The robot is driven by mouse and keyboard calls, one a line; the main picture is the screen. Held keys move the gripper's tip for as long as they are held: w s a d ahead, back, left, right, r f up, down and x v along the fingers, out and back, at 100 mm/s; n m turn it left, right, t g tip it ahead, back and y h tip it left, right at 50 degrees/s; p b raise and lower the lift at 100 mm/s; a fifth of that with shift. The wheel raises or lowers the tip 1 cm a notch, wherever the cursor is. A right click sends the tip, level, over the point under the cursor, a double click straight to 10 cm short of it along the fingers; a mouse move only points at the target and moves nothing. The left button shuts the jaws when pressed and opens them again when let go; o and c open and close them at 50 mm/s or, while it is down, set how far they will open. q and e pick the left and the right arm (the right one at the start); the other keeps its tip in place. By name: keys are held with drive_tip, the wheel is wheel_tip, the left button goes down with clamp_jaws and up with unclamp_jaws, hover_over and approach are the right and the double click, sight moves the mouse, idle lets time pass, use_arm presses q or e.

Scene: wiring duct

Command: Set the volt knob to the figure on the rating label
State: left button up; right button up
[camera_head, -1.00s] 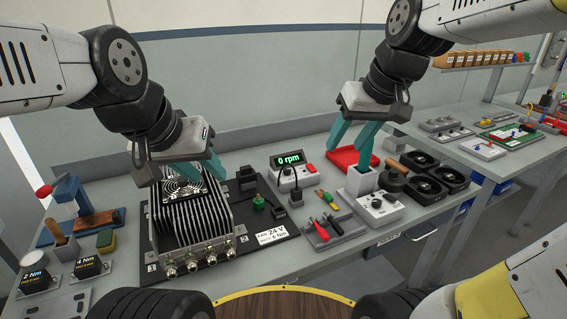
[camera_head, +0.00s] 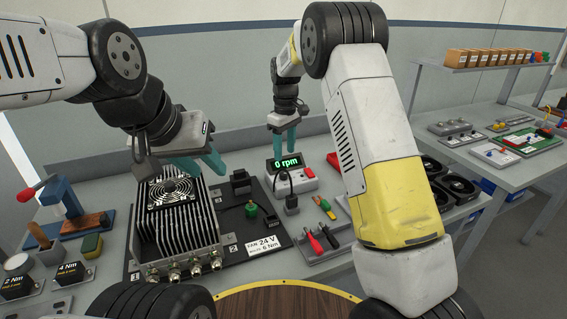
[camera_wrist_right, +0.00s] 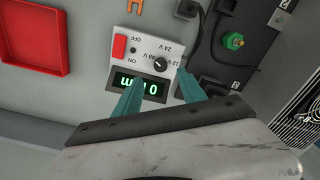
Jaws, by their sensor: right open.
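The volt knob (camera_wrist_right: 160,64) is a small black dial on a white control box (camera_wrist_right: 150,40), with voltage figures around it, seen upside down; I cannot tell its setting surely. The box has a green display (camera_head: 286,163) reading 0 rpm. The rating label (camera_head: 264,246) on the black board reads FAN 24 V, with smaller print beneath. My right gripper (camera_wrist_right: 160,82) is open and empty above the box, its fingertips either side of the knob in the wrist view, apparently not touching it; it also shows in the head view (camera_head: 284,143). My left gripper (camera_head: 212,168) is open and empty near the finned fan unit.
The finned unit (camera_head: 178,225) with a fan on top stands left of the box. A black cable and plug (camera_head: 291,203) sit in front of the box. A red tray (camera_wrist_right: 35,40) lies beside it. My right forearm hides much of the right bench.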

sight(283, 173)
drive_tip(key=shift+w+a+f, duration=0.15)
drive_tip(key=shift+a+f, duration=0.05)
drive_tip(key=shift+f, duration=0.65)
wheel_tip(283, 173, down, 7)
drive_tip(key=shift+r, duration=0.1)
clamp_jaws()
